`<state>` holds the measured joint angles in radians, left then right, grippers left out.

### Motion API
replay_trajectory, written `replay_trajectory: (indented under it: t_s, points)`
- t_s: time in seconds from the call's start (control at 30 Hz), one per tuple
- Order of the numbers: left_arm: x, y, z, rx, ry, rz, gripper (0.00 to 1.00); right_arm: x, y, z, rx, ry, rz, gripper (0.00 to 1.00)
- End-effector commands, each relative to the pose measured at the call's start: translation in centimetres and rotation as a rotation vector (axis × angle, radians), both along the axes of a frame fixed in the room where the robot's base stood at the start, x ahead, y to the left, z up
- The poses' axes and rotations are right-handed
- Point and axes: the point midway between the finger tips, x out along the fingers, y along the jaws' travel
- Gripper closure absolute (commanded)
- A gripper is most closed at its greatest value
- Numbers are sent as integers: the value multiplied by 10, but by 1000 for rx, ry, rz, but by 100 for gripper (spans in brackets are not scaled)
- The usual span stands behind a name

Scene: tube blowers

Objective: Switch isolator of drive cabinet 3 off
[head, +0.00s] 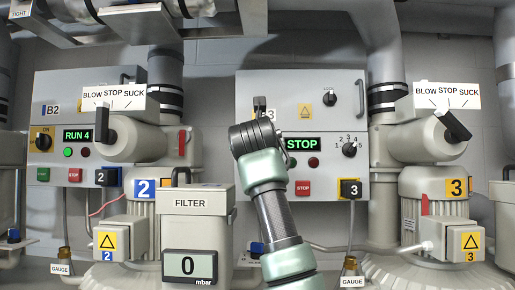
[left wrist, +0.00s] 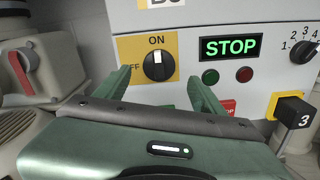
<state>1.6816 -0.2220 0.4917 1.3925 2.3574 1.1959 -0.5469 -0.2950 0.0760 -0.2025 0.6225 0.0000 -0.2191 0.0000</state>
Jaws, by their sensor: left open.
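The isolator knob (left wrist: 158,66) of drive cabinet 3 is a round black switch with a white pointer, on a yellow plate (left wrist: 133,47) marked ON and OFF. The pointer stands upright toward ON. My left gripper (left wrist: 160,76) is open, its green fingers to the lower left and lower right of the knob. In the head view my arm hides the isolator and the gripper. The cabinet 3 display (head: 302,144) reads STOP; it also shows in the left wrist view (left wrist: 230,47). My right gripper is not in view.
Beside the isolator are a selector dial (head: 349,149), a red STOP button (head: 303,188) and a black plug marked 3 (head: 350,189). Cabinet 2 (head: 70,95) at left shows RUN 4. A filter housing (head: 190,220) stands in front, left of my arm.

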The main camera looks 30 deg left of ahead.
Motion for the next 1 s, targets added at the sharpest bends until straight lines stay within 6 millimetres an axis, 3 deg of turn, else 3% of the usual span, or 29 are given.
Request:
replay_trajectory:
  t_s: [0.03, 0.3, 0.67, 0.9, 1.0]
  points:
    - [8, 6, 4, 0, 4, 3, 31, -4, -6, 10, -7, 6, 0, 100]
    - [39, 25, 3, 1, 2, 2, 31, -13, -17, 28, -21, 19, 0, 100]
    - [45, 28, 0, 0, -2, 3, 31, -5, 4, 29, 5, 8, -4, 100]
    - [44, 28, 0, 0, -1, 3, 93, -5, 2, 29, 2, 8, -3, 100]
    - [44, 28, 0, -1, -2, 3, 93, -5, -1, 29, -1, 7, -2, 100]
